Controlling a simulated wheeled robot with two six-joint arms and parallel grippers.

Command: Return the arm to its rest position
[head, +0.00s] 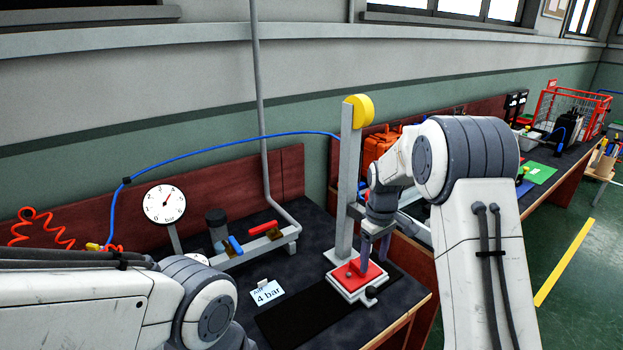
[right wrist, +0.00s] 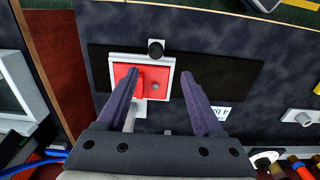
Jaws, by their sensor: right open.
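My right arm reaches over the bench in the head view. Its gripper (head: 376,245) is above a red plate (head: 357,274) set in a white block (head: 345,290). In the right wrist view the two fingers (right wrist: 160,75) are spread apart with nothing held between them. The red plate (right wrist: 122,72) lies beyond the fingertips, with a raised red part (right wrist: 144,82) and a small grey button on it. The left finger hides part of the plate, and I cannot tell whether it touches. Part of my left arm shows at lower left in the head view; its gripper is out of view.
A grey post (head: 346,190) with a yellow disc (head: 363,109) stands close behind the right gripper. A gauge (head: 165,204), a pipe with valves (head: 262,240) and a "4 bar" card (head: 266,293) are to the left. A black mat (head: 290,322) lies in front.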

